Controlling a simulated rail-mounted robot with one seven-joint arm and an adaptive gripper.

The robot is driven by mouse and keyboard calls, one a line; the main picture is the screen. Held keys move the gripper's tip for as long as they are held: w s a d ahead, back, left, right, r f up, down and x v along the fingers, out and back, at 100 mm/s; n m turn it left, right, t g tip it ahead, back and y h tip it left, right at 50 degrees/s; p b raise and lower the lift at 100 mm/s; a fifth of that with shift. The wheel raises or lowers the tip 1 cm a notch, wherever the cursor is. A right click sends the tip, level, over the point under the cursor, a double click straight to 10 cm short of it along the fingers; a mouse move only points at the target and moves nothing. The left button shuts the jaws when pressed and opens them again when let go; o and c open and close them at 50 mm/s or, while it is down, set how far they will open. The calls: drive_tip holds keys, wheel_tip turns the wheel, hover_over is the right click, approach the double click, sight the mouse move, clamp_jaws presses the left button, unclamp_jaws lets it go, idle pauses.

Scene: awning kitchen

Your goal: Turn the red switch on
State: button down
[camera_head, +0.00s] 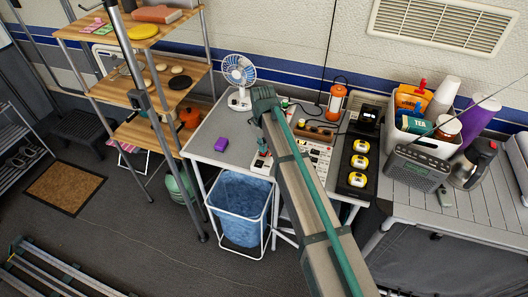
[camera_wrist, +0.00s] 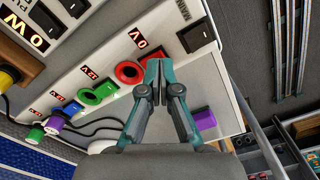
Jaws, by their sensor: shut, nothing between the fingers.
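My gripper (camera_wrist: 157,80) is shut and empty, its two teal fingers together over the white control panel (camera_wrist: 222,72) in the wrist view. Just left of the fingertips is a round red ring-shaped part (camera_wrist: 128,72). A second red part (camera_wrist: 149,56) sits right behind the fingertips and is partly covered by them; I cannot tell whether they touch. A black rocker switch (camera_wrist: 197,37) is to the upper right. I cannot tell which red part is the switch or its on/off state.
A purple block (camera_head: 221,144) is on the grey table (camera_head: 205,130), near a fan (camera_head: 238,75) and an orange lantern (camera_head: 336,99). A blue-lined bin (camera_head: 240,200) stands below. The table's left part is mostly clear.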

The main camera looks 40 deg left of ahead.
drive_tip(key=shift+f+b, duration=0.35)
drive_tip(key=shift+f, duration=0.6)
idle(0.5)
drive_tip(key=shift+r, duration=0.15)
drive_tip(key=shift+r+p, duration=1.95)
drive_tip(key=shift+r, duration=1.45)
